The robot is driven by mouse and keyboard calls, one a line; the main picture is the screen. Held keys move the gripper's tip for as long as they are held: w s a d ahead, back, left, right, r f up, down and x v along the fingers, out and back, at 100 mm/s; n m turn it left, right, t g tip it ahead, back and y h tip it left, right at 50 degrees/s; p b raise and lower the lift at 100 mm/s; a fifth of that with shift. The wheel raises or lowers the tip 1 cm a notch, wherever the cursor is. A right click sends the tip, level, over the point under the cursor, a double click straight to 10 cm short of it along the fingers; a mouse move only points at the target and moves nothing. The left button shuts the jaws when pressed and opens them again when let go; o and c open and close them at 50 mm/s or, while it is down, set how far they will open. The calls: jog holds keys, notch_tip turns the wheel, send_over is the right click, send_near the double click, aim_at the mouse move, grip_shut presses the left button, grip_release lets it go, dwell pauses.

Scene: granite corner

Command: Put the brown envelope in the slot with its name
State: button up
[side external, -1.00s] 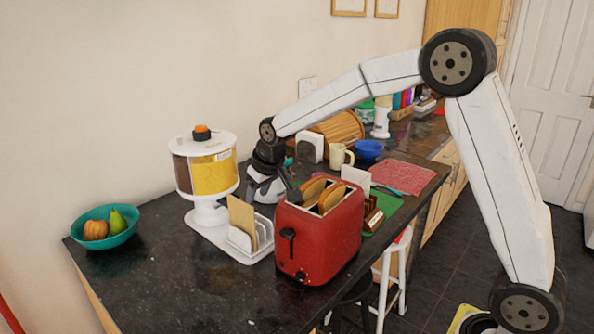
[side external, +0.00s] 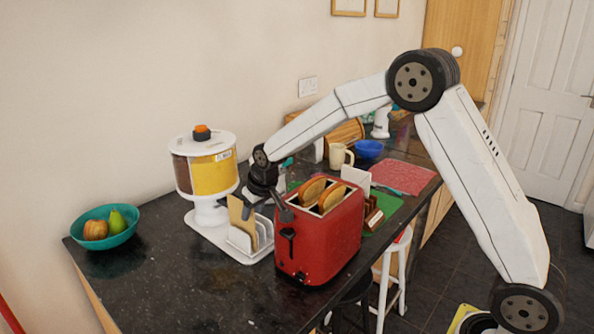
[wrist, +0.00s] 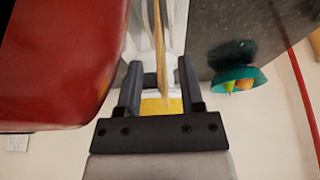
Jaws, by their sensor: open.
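The brown envelope (side external: 235,213) stands upright in the white rack (side external: 214,240), beside the red toaster. In the wrist view the envelope (wrist: 161,45) shows edge-on as a thin tan strip between my two fingers. My gripper (side external: 266,207) is open above the rack, with one finger at the envelope and the other near the toaster. The wrist view shows the open gripper (wrist: 159,70) with a gap to either side of the envelope. A small dark brown holder (side external: 373,216) stands behind the toaster; I cannot read any names on slots.
The red toaster (side external: 320,240) with bread slices stands close to my gripper. A yellow-and-brown dispenser (side external: 212,176) stands behind the rack. A teal fruit bowl (side external: 104,229) is at the left. The front left counter is clear.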

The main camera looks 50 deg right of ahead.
jog(key=shift+w+f, duration=0.25)
jog(key=shift+f, duration=0.3)
grip_shut()
dwell(1.4)
